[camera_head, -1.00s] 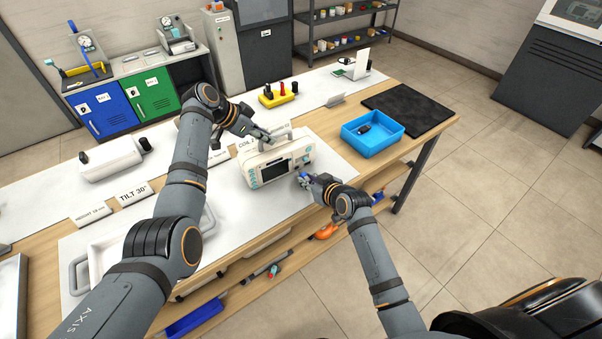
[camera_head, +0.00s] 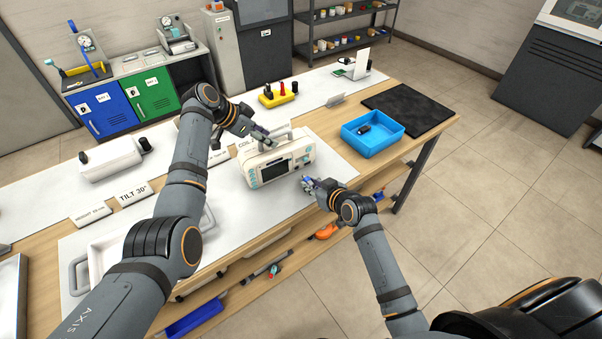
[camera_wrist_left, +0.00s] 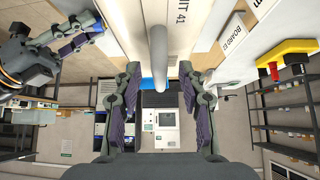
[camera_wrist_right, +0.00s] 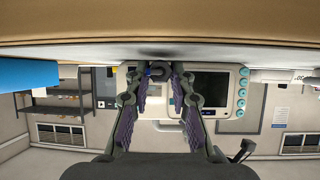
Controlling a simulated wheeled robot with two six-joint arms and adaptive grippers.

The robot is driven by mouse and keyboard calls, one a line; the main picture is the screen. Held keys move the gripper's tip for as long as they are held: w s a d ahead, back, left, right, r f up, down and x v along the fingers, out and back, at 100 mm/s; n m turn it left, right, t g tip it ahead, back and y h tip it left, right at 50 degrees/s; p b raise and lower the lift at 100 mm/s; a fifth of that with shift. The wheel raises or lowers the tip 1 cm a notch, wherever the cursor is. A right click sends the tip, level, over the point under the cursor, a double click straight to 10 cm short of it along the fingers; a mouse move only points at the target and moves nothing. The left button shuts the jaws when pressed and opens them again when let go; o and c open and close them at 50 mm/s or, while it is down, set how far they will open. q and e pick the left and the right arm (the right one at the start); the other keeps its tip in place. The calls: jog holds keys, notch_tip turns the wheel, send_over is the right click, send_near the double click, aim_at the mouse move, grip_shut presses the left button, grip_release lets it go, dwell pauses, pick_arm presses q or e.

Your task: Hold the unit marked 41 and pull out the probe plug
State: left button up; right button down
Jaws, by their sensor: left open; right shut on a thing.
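The white unit (camera_head: 277,162) with a dark screen and a top handle (camera_head: 285,137) stands on the bench mat. The left wrist view shows lettering ending in 41 on white casing (camera_wrist_left: 183,18). My left gripper (camera_head: 264,138) is open at the handle, whose bar (camera_wrist_left: 160,65) shows between the spread fingers, touching neither. My right gripper (camera_head: 306,183) is shut at the unit's right front, with a gap to its casing. The small dark probe plug (camera_wrist_right: 158,72) sits between its fingertips in the right wrist view; the unit's screen face (camera_wrist_right: 212,85) is behind.
A blue tray (camera_head: 350,139) with a small dark item stands to the right, beside a black mat (camera_head: 410,108). A yellow block with knobs (camera_head: 277,97) is behind the unit. Another white unit (camera_head: 110,160) stands at left. A lower shelf runs below the front edge.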

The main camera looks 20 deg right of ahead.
pick_arm(q)
jog(key=v, duration=1.2)
